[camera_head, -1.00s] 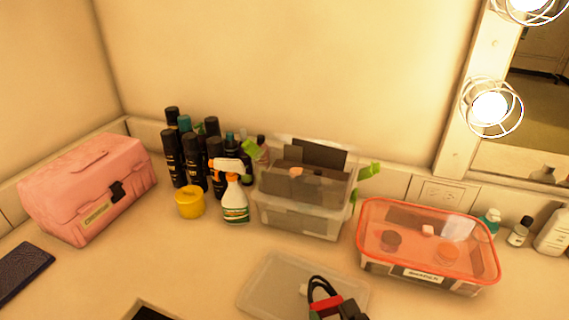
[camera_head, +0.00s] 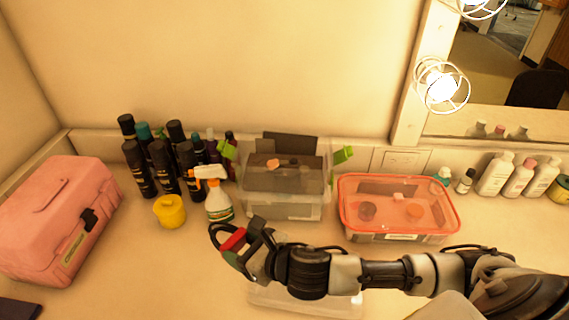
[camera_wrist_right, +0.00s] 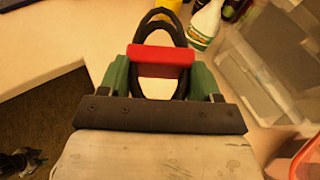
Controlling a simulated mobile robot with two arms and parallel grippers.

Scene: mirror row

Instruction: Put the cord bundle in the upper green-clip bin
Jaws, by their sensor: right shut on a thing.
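The cord bundle is a black loop with a red band (camera_head: 234,239). My right gripper (camera_head: 243,246) is shut on it, and it hangs above the counter in front of the bins. In the right wrist view the red band (camera_wrist_right: 163,60) lies between the green fingers, with the black loop beyond. The upper green-clip bin (camera_head: 247,181) is clear, stacked on a lower clear bin (camera_head: 285,208), with green clips (camera_head: 343,155) sticking out at its sides. It looks open and holds dark things and a small orange piece.
A clear lid (camera_head: 300,301) lies on the counter, partly behind my right arm. A spray bottle (camera_head: 217,199) and yellow tub (camera_head: 170,211) stand left of the bins, with several dark bottles (camera_head: 160,165) behind. A red-rimmed box (camera_head: 398,237) stands right; a pink case (camera_head: 55,215) is far left.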

